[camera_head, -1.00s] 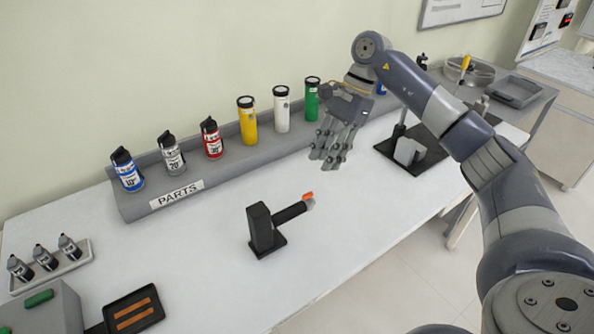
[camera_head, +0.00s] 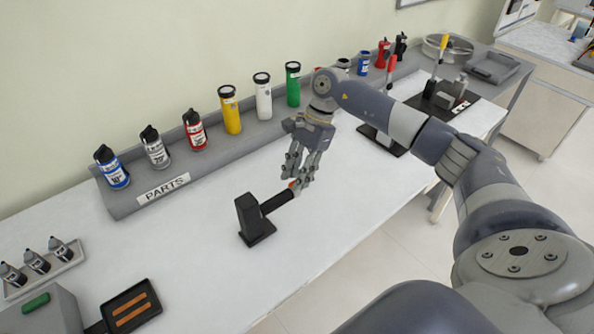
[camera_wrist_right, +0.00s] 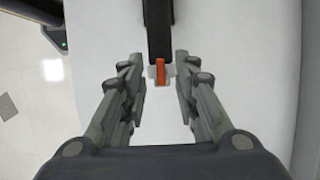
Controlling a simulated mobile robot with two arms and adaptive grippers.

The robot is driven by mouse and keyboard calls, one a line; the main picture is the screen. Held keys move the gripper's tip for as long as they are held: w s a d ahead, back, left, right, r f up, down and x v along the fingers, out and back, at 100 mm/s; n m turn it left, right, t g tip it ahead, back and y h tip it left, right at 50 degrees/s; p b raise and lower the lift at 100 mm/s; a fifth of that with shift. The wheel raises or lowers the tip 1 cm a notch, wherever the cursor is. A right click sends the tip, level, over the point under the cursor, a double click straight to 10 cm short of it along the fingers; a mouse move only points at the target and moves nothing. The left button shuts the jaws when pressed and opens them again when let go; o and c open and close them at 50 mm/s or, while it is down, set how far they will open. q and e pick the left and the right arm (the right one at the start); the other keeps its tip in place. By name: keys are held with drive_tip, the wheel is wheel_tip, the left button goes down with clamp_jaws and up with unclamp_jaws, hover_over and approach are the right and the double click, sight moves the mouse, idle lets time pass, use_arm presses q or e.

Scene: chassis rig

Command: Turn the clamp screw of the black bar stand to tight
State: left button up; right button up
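The black bar stand (camera_head: 254,218) stands upright on the white bench, with its black bar (camera_head: 277,202) reaching to the right. At the bar's end is the clamp screw, with an orange handle (camera_wrist_right: 160,72) and a light grey knob behind it. My right gripper (camera_head: 300,178) is at the end of the bar, pointing down. In the right wrist view its fingers (camera_wrist_right: 158,95) are apart, one set on each side of the screw, with gaps on both sides. In the head view the fingers partly hide the screw. My left gripper is out of view.
A grey parts rack (camera_head: 212,151) with several bottles runs along the back. A black tray (camera_head: 131,308) with orange strips lies front left. Black stands (camera_head: 442,98) are at the right. The bench right of the bar stand is clear up to its front edge.

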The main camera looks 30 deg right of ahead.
drive_tip(key=shift+f, duration=0.1)
drive_tip(key=shift+c, duration=0.3)
drive_tip(key=c, duration=0.4)
clamp_jaws()
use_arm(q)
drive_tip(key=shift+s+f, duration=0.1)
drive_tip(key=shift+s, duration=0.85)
